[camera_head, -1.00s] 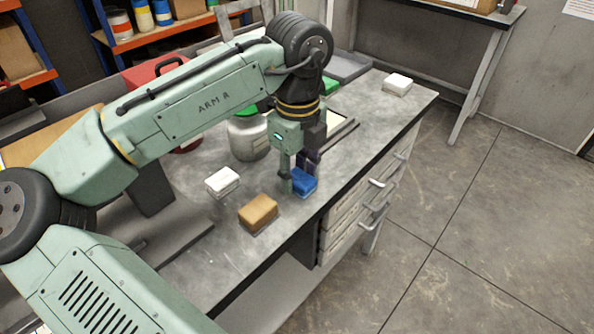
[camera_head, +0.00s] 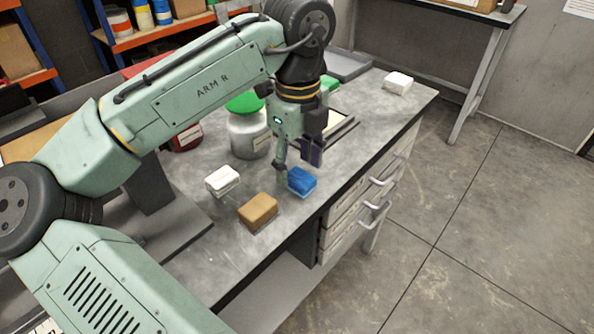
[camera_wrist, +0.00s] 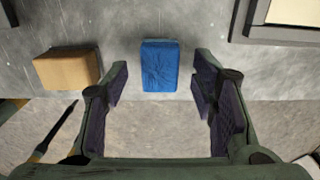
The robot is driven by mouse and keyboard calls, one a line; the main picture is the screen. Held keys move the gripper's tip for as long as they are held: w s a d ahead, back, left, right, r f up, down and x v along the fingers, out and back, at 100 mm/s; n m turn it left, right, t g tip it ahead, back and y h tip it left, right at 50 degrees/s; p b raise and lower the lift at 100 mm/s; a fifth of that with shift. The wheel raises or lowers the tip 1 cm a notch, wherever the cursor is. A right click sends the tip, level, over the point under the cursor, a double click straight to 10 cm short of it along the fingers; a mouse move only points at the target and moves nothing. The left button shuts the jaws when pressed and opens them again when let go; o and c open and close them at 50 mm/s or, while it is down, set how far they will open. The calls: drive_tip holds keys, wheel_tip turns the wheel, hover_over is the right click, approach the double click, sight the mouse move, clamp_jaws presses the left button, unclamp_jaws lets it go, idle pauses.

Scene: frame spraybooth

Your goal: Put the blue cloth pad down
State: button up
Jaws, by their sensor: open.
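The blue cloth pad (camera_head: 301,181) lies on the grey bench top near its front edge. In the wrist view the blue pad (camera_wrist: 160,66) shows whole, between and beyond my fingertips, touched by neither. My gripper (camera_head: 296,162) is open and empty just above and behind the pad in the head view. In the wrist view its two fingers (camera_wrist: 163,82) stand wide apart.
A tan block (camera_head: 258,208) lies left of the pad, and a white block (camera_head: 222,180) lies behind the tan one. A jar with a green lid (camera_head: 247,135) stands behind my gripper. Another white block (camera_head: 397,83) lies at the far bench end. Drawer handles (camera_head: 378,181) stick out below the front edge.

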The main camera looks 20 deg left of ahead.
sight(298, 175)
wheel_tip(298, 175, up, 10)
drive_tip(key=shift+f, duration=0.2)
idle(0.6)
